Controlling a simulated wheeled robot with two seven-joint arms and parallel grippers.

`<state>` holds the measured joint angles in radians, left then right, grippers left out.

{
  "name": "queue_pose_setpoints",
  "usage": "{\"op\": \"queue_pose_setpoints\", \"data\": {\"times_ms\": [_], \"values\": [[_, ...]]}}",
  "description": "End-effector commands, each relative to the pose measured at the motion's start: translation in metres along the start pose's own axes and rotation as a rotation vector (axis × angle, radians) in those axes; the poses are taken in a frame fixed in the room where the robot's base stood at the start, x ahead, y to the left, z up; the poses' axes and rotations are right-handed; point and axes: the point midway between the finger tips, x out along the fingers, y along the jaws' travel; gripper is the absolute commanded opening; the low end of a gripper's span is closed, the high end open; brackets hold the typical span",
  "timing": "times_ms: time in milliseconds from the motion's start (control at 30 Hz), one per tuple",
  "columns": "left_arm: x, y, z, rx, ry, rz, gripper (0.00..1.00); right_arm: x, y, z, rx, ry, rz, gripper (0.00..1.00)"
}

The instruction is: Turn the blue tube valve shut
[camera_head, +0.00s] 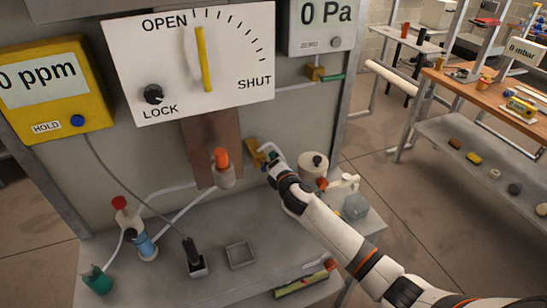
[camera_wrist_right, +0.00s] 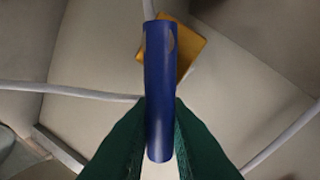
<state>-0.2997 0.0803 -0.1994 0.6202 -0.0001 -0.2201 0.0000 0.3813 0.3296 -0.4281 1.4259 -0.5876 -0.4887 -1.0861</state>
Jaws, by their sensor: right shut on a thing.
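The blue valve lever (camera_wrist_right: 159,95) is a long blue bar in the right wrist view, running up and down that picture. Its brass-yellow body (camera_wrist_right: 184,50) sits behind the lever's upper end, with a pale tube leading up from it. My right gripper (camera_wrist_right: 160,140) has its dark green fingers shut on the lower part of the lever. In the head view the brass valve body (camera_head: 256,152) is on the grey panel, and my right gripper (camera_head: 271,164) reaches it from the right and hides most of the lever. My left gripper is not in view.
A white OPEN–SHUT dial board (camera_head: 230,70) hangs above the valve. An orange-topped fitting (camera_head: 222,168) stands left of my gripper. A white cylinder (camera_head: 314,168) and a small jar (camera_head: 355,207) are close to my arm. Pale tubes (camera_wrist_right: 60,91) run nearby.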

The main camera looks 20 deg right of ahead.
Motion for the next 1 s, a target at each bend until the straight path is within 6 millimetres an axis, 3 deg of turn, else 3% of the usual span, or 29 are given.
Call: {"op": "queue_pose_setpoints", "data": {"times_ms": [500, 1000], "values": [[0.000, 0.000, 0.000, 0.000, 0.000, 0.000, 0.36, 0.003, 0.018, 0.004, 0.397, -0.079, 0.003, 0.00], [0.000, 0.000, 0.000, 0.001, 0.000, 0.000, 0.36, 0.004, 0.022, 0.006, 0.515, -0.103, 0.001, 0.00]]}}
